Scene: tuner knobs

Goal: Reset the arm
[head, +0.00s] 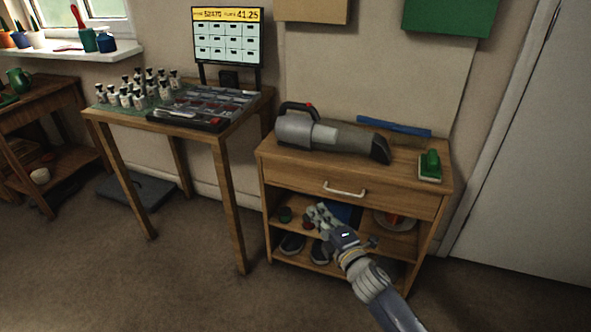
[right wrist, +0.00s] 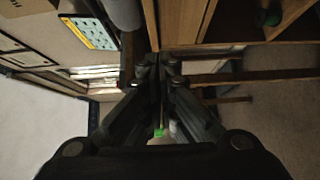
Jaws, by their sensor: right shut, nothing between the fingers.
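My right gripper (head: 318,215) reaches in from the lower right in the head view, in front of the open shelves of a wooden cabinet (head: 300,173). Its fingers (right wrist: 159,72) are shut and empty in the right wrist view. I cannot tell from the head view whether it touches the cabinet. My left gripper is out of view.
A handheld vacuum (head: 335,137) and a green-handled brush (head: 430,165) lie on the cabinet. A table (head: 150,128) to its left holds several small bottles (head: 140,90), a tray and a screen (head: 228,38). Floor in front is clear; a door (head: 535,150) is at right.

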